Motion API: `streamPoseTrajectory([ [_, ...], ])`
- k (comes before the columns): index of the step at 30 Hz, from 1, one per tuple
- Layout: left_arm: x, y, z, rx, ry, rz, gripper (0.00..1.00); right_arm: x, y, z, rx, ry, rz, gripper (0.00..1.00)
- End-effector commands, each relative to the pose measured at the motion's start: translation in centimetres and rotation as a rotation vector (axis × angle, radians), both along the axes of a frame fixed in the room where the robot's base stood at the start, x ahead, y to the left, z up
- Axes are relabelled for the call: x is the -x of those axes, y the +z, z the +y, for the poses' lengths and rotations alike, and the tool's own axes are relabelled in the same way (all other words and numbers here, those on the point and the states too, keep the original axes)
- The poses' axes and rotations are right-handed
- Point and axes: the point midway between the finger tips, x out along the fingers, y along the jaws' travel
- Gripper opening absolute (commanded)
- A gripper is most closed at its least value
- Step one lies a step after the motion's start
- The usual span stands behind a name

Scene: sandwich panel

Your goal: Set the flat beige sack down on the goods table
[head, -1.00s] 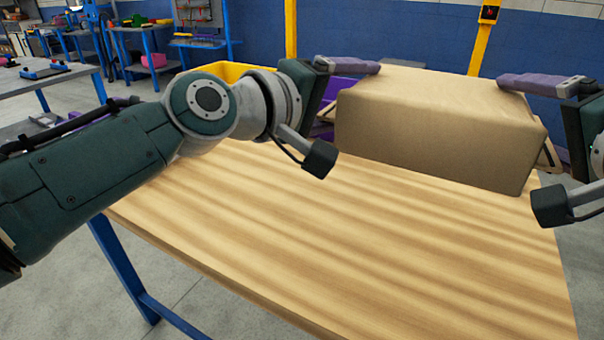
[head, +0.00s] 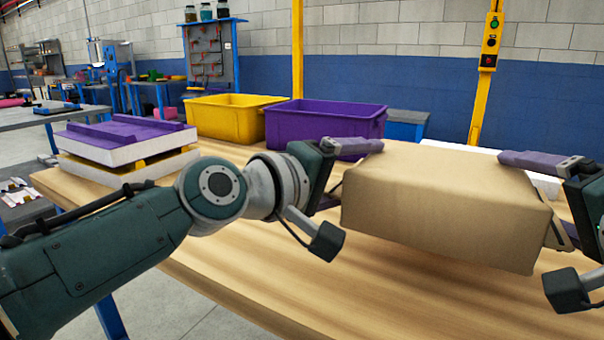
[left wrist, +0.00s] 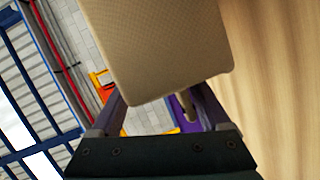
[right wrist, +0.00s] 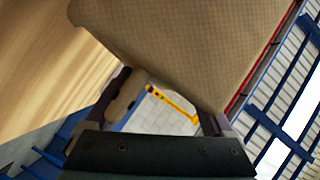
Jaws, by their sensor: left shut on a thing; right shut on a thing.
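The flat beige sack (head: 450,200) is a wide, box-like bundle held level between my two grippers over the wooden goods table (head: 215,265). A shadow lies under its front edge; I cannot tell how large the gap to the table is. My left gripper (head: 345,168) is shut on the sack's left end, one purple finger along its top. My right gripper (head: 545,195) is shut on its right end in the same way. The lower fingers are mostly hidden. The sack also fills the upper part of the left wrist view (left wrist: 165,45) and right wrist view (right wrist: 190,45).
At the table's back left lies a stack of white and purple panels (head: 125,140). A white object (head: 455,153) shows partly behind the sack. The table's front is clear.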

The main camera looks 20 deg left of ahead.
Motion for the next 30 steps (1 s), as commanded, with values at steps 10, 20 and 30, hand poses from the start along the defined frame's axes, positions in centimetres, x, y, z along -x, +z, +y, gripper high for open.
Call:
streamPoseTrajectory([
  [10,0.0,-0.2,-0.6,0.012,-0.009,-0.009,0.0,0.2,-1.0,0.5,0.002,0.011,0.009,0.0],
  [20,0.0,-2.4,-0.6,0.012,-0.009,-0.009,0.0,0.2,-3.2,0.5,0.002,0.011,0.009,0.0],
  [30,0.0,-5.0,-0.6,0.012,-0.009,-0.008,0.0,0.2,-5.8,0.5,0.001,0.012,0.008,0.0],
])
